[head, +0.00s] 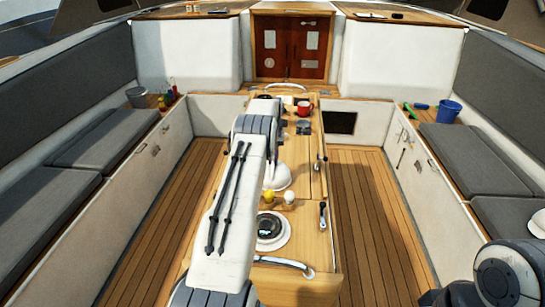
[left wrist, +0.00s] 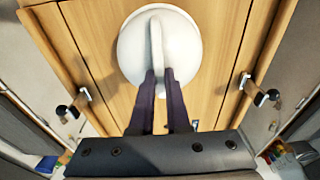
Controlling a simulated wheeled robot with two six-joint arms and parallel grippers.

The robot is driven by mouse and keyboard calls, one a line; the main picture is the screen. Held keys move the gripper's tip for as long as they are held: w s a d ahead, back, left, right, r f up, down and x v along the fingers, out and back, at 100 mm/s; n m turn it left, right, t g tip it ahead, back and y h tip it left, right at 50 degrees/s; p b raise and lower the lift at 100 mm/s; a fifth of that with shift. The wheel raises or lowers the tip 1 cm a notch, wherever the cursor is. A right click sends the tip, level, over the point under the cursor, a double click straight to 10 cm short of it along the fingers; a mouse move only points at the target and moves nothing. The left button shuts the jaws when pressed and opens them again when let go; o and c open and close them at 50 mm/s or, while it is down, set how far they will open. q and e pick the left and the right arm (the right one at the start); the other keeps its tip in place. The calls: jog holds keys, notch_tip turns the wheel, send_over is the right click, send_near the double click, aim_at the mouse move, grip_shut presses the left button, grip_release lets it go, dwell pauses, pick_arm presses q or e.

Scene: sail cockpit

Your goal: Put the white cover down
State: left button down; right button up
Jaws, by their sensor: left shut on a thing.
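The white cover (head: 279,180) is a round, shallow dome over the wooden table, partly hidden behind my left arm in the head view. In the left wrist view the cover (left wrist: 133,48) shows from above with a raised white handle across its middle. My left gripper (left wrist: 163,76) is shut on that handle, one dark finger on each side. I cannot tell whether the cover touches the table top. A round dark instrument in a white ring (head: 270,229) is uncovered at the near end of the table. My right gripper is not in view.
The table (head: 308,215) carries a yellow ball (head: 268,197) and a whitish ball (head: 290,197) just nearer than the cover. A red mug (head: 304,108) stands farther back. Metal latches (head: 322,214) line its right side. Grey-cushioned benches (head: 482,165) flank the clear wooden floor (head: 368,215).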

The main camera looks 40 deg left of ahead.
pick_arm(q)
jog(key=shift+f, duration=0.15)
jog(key=c, duration=0.9)
grip_release()
